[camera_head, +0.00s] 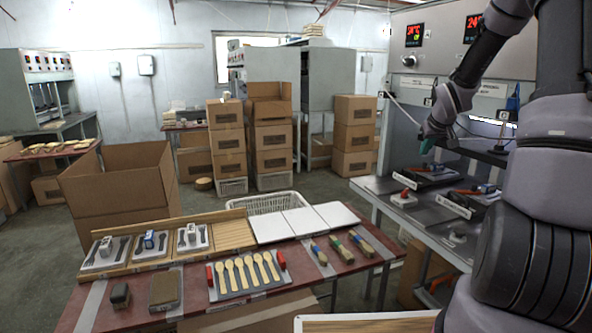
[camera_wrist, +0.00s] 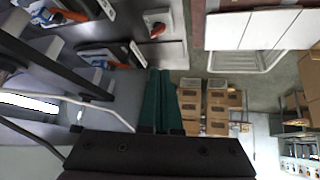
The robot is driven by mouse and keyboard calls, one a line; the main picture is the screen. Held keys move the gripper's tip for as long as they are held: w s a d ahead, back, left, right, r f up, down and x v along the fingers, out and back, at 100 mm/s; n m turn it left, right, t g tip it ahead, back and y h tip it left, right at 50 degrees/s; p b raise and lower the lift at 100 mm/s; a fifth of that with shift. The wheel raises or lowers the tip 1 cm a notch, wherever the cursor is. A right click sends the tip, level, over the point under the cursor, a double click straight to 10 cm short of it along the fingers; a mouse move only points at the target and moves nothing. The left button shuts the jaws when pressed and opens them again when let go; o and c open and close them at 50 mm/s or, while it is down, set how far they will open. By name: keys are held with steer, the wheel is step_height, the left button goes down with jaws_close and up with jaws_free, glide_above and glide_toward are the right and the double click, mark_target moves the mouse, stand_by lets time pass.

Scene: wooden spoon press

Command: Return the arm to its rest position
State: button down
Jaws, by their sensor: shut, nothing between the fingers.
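My arm comes in from the right side of the head view, bent over the grey press bench (camera_head: 372,186). My gripper (camera_head: 426,148) hangs in the air in front of the press, above the bench top. In the wrist view its two dark green fingers (camera_wrist: 160,75) lie side by side, shut with nothing between them. The gripper is apart from the red button box (camera_head: 404,198), which also shows beyond the fingertips in the wrist view (camera_wrist: 154,24).
The red work table (camera_head: 338,262) carries wooden spoons (camera_head: 249,273), white panels (camera_head: 304,222) and brushes. Tools with orange handles (camera_head: 434,169) lie on the press bench. Cardboard boxes (camera_head: 270,143) and a white wire basket (camera_head: 268,203) stand behind. A floor gap separates table and bench.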

steer(key=s+a+r+m, duration=0.1)
steer(key=s+a+r, duration=0.5)
steer(key=s+r, duration=0.35)
steer(key=s+a+r+m+y, duration=0.1)
steer(key=s+a, duration=0.3)
steer(key=s, duration=0.4)
steer(key=s+a+r+m+y, duration=0.1)
steer(key=s+a+r, duration=0.3)
steer(key=s, duration=0.5)
steer(key=s+a+r+m+y, duration=0.1)
steer(key=s+a+r, duration=0.2)
steer(key=s, duration=0.6)
steer(key=shift+a+m+g, duration=0.3)
steer(key=shift+a, duration=0.4)
steer(key=shift+d, duration=0.15)
